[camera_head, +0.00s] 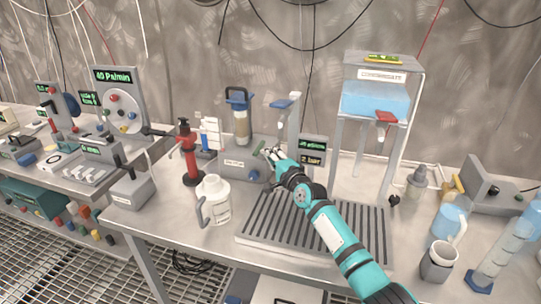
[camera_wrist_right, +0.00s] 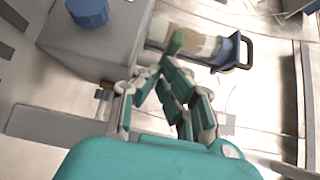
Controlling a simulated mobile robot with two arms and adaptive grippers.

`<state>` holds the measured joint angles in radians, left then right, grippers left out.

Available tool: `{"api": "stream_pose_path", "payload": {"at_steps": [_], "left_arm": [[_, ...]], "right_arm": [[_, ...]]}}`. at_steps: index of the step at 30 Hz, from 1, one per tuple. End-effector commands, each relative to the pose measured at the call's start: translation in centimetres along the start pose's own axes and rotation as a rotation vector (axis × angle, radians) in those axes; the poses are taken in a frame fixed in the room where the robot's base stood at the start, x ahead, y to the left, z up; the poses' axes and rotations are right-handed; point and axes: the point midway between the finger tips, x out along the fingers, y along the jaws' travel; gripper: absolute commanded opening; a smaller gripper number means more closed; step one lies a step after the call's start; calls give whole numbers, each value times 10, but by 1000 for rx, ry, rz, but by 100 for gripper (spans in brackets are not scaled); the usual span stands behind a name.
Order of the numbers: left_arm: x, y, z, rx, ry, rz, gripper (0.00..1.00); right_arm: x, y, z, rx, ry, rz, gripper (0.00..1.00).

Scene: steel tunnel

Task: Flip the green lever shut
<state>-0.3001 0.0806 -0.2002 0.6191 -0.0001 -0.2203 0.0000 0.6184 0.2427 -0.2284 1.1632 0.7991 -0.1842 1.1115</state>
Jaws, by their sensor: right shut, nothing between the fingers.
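The green lever (camera_head: 260,147) is small and stands tilted at the right end of a grey box unit (camera_head: 236,163) on the steel bench. In the right wrist view the green lever (camera_wrist_right: 174,43) shows just beyond my fingertips, in front of a clear cylinder. My right gripper (camera_head: 272,154) is shut and empty, close to the right of the lever. In the right wrist view its fingertips (camera_wrist_right: 160,70) come together just below the lever; I cannot tell whether they touch it. My left gripper is not in view.
A display reading 2 bar (camera_head: 312,151) stands right of my gripper. A ribbed drain tray (camera_head: 270,229) lies under my right arm. A white jug (camera_head: 214,200) and a red pump (camera_head: 188,155) stand left.

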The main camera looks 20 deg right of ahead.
Motion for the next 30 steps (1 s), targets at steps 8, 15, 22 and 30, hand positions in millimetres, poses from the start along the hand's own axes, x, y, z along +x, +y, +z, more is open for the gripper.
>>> {"api": "stream_pose_path", "payload": {"at_steps": [8,15,22,30], "left_arm": [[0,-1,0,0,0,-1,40],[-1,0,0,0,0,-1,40],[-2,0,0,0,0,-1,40],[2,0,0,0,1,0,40]], "right_arm": [[0,0,3,1,-2,0,0],[2,0,8,2,-2,0,0],[8,0,20,2,-2,-1,0],[18,0,33,2,-1,-1,0]]}}
